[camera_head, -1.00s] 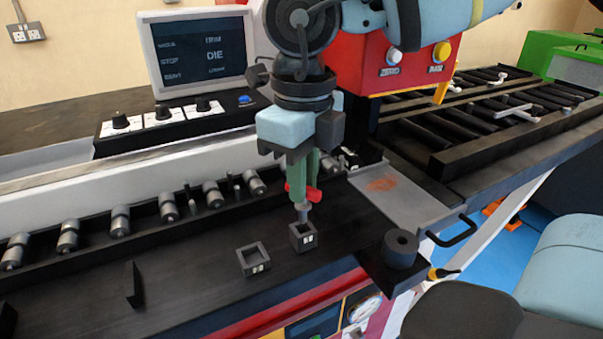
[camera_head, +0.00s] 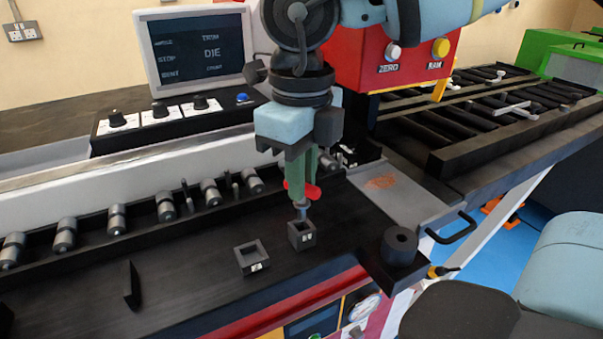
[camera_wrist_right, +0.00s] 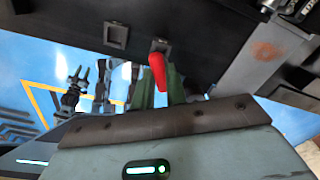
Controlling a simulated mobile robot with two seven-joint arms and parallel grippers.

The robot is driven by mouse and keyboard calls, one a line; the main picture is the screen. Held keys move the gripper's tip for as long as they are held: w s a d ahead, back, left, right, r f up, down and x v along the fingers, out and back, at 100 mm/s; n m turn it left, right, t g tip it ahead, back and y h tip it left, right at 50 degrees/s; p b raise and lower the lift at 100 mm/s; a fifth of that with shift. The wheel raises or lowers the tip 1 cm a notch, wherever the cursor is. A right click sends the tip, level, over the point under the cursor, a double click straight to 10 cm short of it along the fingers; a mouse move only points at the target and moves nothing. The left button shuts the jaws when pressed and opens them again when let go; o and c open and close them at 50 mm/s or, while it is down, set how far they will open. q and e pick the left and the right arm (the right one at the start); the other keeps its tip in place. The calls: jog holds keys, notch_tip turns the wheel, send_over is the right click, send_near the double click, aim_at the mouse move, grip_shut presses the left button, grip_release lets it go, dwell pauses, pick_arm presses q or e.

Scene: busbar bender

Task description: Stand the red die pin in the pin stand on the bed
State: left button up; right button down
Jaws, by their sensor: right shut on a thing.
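The red die pin (camera_head: 302,191) has a red cross-handle and a grey lower end. My right gripper (camera_head: 301,178) is shut on it and holds it roughly upright. The pin's lower end is at or just above the opening of the right-hand small square dark holder (camera_head: 302,240) on the bed. I cannot tell whether the tip is inside it. A similar square holder (camera_head: 252,260) sits to the left, empty. The wrist view shows the red part (camera_wrist_right: 157,72) between the green fingers, partly covering the holder behind it. My left gripper is not visible in the head view.
A row of grey rollers (camera_head: 116,220) lines the back of the black bed. A dark upright fin (camera_head: 132,285) stands at left. The bed's front left is clear.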

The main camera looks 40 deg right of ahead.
aim_at(302, 203)
pick_arm(q)
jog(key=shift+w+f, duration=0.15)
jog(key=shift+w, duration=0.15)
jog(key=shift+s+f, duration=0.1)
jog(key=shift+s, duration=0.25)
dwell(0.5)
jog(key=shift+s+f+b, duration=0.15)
jog(key=shift+b, duration=0.25)
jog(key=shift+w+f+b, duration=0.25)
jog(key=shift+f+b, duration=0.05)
pick_arm(e)
jog(key=shift+f, duration=0.4)
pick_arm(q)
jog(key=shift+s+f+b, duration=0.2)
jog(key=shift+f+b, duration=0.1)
pick_arm(e)
jog(key=shift+f, duration=0.35)
jog(key=shift+f+b, duration=0.35)
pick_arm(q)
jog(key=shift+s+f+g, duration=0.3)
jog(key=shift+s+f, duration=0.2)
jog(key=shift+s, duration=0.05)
pick_arm(e)
jog(key=shift+f, duration=0.2)
pick_arm(q)
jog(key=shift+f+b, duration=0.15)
jog(key=shift+b, duration=0.15)
pick_arm(e)
jog(key=shift+f, duration=0.15)
